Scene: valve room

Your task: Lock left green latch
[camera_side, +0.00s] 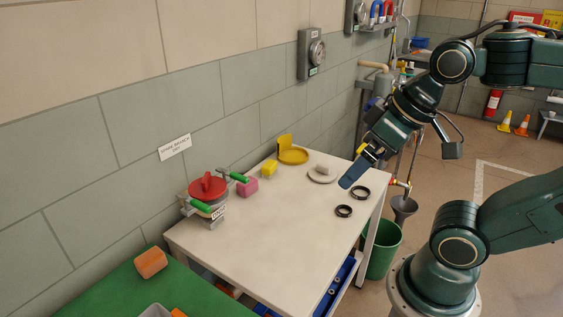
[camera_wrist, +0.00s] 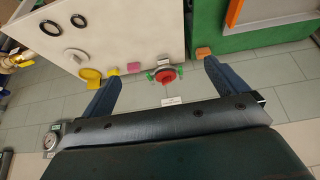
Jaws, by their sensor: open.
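A red-lidded canister (camera_side: 207,187) stands at the left end of the white table (camera_side: 260,235), against the wall. It has two green-handled latches: one latch (camera_side: 201,206) at its front left and another (camera_side: 238,176) reaching out to the right. Whether either is locked is too small to tell. In the wrist view the canister (camera_wrist: 166,75) shows far off between my fingers, with a green handle on each side. My gripper (camera_side: 352,172) is open and empty, above the table's right end, well apart from the canister. Its fingers (camera_wrist: 160,85) also show in the wrist view.
Two black rings (camera_side: 344,211), a plate with a pale lump (camera_side: 322,174), a yellow dish (camera_side: 292,155), a yellow block (camera_side: 269,168) and a pink block (camera_side: 247,187) are on the table. A green surface (camera_side: 190,292) with an orange block (camera_side: 151,262) adjoins at left. The table's middle is clear.

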